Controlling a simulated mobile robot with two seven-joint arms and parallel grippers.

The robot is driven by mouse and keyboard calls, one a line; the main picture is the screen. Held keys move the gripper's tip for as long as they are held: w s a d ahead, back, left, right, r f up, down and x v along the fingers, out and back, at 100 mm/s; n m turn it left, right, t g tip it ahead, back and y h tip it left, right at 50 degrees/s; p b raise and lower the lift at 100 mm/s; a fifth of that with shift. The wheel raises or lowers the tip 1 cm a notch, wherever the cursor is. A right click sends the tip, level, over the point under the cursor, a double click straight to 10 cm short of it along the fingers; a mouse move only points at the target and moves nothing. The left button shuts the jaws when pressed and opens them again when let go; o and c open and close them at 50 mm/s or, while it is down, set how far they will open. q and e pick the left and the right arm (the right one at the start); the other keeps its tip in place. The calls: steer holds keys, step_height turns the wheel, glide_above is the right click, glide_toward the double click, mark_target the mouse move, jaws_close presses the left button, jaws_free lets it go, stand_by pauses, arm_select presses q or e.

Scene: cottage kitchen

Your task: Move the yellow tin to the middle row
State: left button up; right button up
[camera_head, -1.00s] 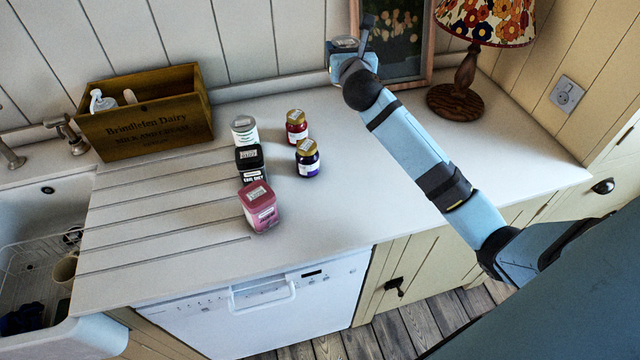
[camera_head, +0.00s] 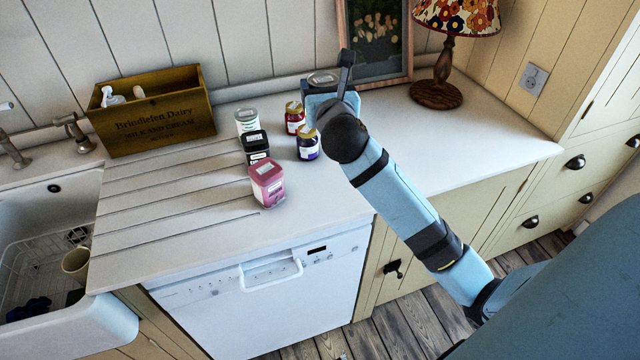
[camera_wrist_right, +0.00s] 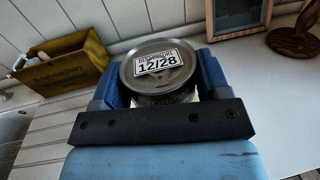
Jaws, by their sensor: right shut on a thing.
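My right gripper (camera_head: 326,88) is shut on a round tin (camera_wrist_right: 160,70), held over the back of the counter, right of the jars. In the right wrist view the tin has a grey metal lid labelled 12/28, and the blue fingers press its sides. Its side is mostly hidden, with only a thin pale strip below the lid, so I cannot confirm yellow. Left of it are a column of a white-green tin (camera_head: 247,122), a black tin (camera_head: 255,147) and a pink tin (camera_head: 266,184). A red jar (camera_head: 295,118) and a purple jar (camera_head: 308,144) form another column. My left gripper is out of view.
A wooden dairy crate (camera_head: 150,122) stands at the back left beside the sink (camera_head: 60,225). A picture frame (camera_head: 376,40) and a lamp (camera_head: 440,75) stand at the back right. The counter (camera_head: 450,140) is clear to the right.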

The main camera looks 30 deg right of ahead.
step_height(320, 180, down, 20)
steer(key=b, duration=0.2)
steer(key=shift+r+b, duration=0.2)
steer(key=shift+b, duration=0.15)
steer(key=o, duration=1.1)
steer(key=shift+f, duration=0.15)
steer(key=shift+o, duration=0.2)
